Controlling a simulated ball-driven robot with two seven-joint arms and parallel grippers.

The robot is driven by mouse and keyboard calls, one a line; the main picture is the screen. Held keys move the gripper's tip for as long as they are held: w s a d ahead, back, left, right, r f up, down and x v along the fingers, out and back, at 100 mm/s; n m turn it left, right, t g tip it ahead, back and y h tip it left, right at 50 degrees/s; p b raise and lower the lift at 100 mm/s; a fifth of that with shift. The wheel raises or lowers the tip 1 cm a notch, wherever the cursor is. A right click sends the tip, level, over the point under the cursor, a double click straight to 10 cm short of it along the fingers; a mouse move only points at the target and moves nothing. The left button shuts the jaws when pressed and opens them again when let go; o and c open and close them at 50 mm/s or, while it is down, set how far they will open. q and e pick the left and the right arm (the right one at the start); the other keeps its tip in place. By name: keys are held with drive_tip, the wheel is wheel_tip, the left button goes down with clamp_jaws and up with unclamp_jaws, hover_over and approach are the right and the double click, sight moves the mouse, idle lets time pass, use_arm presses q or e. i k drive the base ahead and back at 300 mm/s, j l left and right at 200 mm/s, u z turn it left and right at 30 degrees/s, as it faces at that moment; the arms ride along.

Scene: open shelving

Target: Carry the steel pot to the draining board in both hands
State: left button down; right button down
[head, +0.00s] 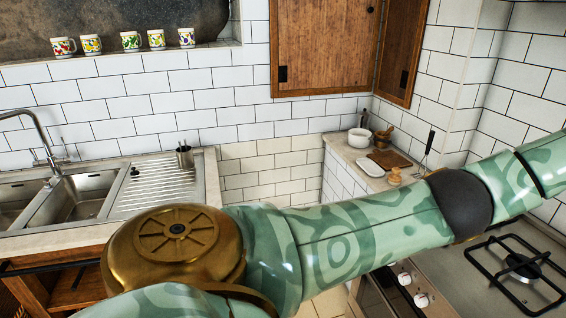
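The steel draining board (150,187) lies at the left, beside the sink, with ridges running along it. A small steel cup-like container (184,157) stands at its back right corner; I cannot tell what is in it. I see no large steel pot in the head view. My green patterned arm with a brass joint crosses the lower middle from the right and hides much of what lies below. Neither of my grippers is in view.
The sink (78,203) with its tap (42,140) is at the far left. A gas hob (515,270) is at the lower right. A corner counter holds a white bowl (358,138) and boards (388,159). Several mugs (131,41) line a high ledge. The draining board's middle is clear.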

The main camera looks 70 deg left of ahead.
sight(157, 193)
drive_tip(key=u, duration=2.45)
drive_tip(key=i+j+u, duration=0.4)
drive_tip(key=i+j, duration=0.5)
drive_tip(key=j, duration=0.05)
